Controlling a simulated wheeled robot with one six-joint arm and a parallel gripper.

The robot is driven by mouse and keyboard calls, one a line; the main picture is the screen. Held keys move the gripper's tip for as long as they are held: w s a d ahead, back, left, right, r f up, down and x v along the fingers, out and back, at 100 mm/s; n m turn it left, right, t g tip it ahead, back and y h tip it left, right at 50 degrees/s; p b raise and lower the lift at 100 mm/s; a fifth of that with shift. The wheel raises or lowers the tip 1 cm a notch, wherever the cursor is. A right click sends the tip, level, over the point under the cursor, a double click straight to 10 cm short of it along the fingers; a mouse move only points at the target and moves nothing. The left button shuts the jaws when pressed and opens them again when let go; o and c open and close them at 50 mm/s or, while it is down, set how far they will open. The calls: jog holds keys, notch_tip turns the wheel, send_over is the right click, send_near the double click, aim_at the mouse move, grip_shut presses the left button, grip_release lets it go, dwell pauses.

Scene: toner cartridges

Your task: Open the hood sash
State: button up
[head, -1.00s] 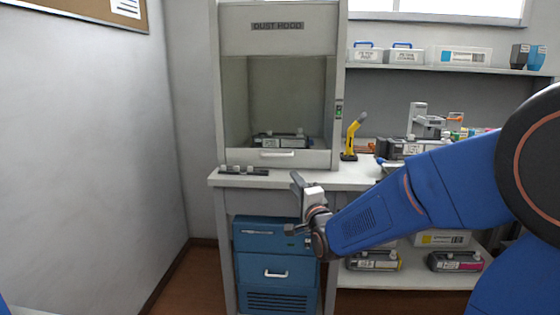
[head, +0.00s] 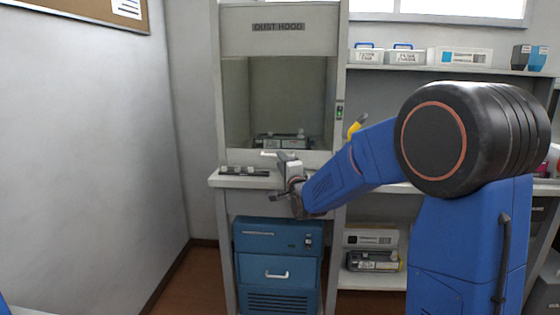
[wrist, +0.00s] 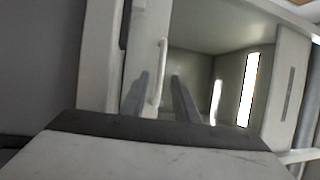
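The dust hood (head: 278,43) stands on the counter, with its sash (head: 240,158) down at the counter top. The sash's pale bar handle (head: 268,153) is on its lower rail; my gripper hides its right part. In the wrist view the handle (wrist: 161,72) looks upright, between the two finger tips of my gripper (wrist: 159,76). The fingers are apart, one on each side of the handle, and no contact shows. In the head view my gripper (head: 279,177) is in front of the lower rail. A toner cartridge (head: 278,141) shows behind the sash glass.
Dark small parts (head: 243,171) lie on the counter left of my gripper. A blue cabinet (head: 276,270) stands below. A yellow tool (head: 356,126) is right of the hood, partly behind my arm. The left wall is clear of objects low down.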

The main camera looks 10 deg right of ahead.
jog(key=shift+x, duration=1.05)
grip_shut()
notch_tip(320, 180, up, 34)
jog(key=shift+r, duration=0.15)
grip_release()
jog(key=shift+s, duration=0.1)
